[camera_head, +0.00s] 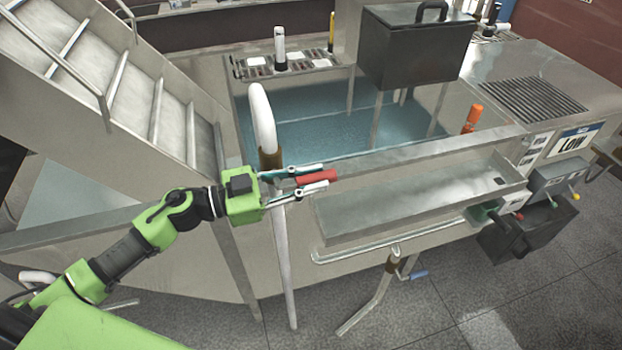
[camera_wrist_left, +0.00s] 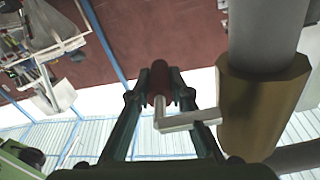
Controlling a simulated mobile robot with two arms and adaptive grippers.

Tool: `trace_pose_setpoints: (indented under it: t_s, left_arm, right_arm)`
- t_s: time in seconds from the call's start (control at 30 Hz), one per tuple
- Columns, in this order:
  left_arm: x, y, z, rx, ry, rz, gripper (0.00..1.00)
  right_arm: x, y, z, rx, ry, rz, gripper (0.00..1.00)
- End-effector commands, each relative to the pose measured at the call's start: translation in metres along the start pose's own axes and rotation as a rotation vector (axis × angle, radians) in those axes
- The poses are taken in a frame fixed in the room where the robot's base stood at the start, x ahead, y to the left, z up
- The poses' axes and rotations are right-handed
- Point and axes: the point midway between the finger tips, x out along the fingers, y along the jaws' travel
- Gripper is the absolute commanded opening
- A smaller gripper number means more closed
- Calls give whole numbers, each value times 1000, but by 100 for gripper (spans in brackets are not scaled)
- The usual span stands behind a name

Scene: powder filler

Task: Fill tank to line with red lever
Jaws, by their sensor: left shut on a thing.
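The red lever (camera_head: 318,177) is on a brass valve (camera_head: 270,159) of the white pipe (camera_head: 263,118) that curves over the near left edge of the tank. My left gripper (camera_head: 316,178) is shut on the red lever, with one finger on each side. In the left wrist view, the lever's dark red grip (camera_wrist_left: 159,82) lies between the fingertips, and its metal arm (camera_wrist_left: 188,121) runs to the brass valve (camera_wrist_left: 262,108). The metal tank (camera_head: 243,120) shows bluish water (camera_head: 320,118) inside. My right gripper is out of view.
Metal stairs (camera_head: 150,108) stand left of the tank. A shallow metal tray (camera_head: 410,205) juts from its front, right of my gripper. A dark box (camera_head: 415,50) stands over the tank's far right part. A valve with a blue handle (camera_head: 418,274) is below the tray.

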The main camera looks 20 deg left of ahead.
Motion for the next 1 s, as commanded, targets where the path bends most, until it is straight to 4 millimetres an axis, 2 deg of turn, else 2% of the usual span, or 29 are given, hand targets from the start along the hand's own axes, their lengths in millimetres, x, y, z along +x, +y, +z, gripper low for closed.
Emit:
trace_pose_setpoints:
  t_s: [0.3,0.7,1.0]
  left_arm:
    - [-1,0,-2,-2,148,-30,0]
    - [-8,-5,-22,0,460,-92,0]
    - [-14,-7,-33,0,621,-124,0]
  right_arm:
    - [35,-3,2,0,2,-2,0]
    - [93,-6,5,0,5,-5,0]
    - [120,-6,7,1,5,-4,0]
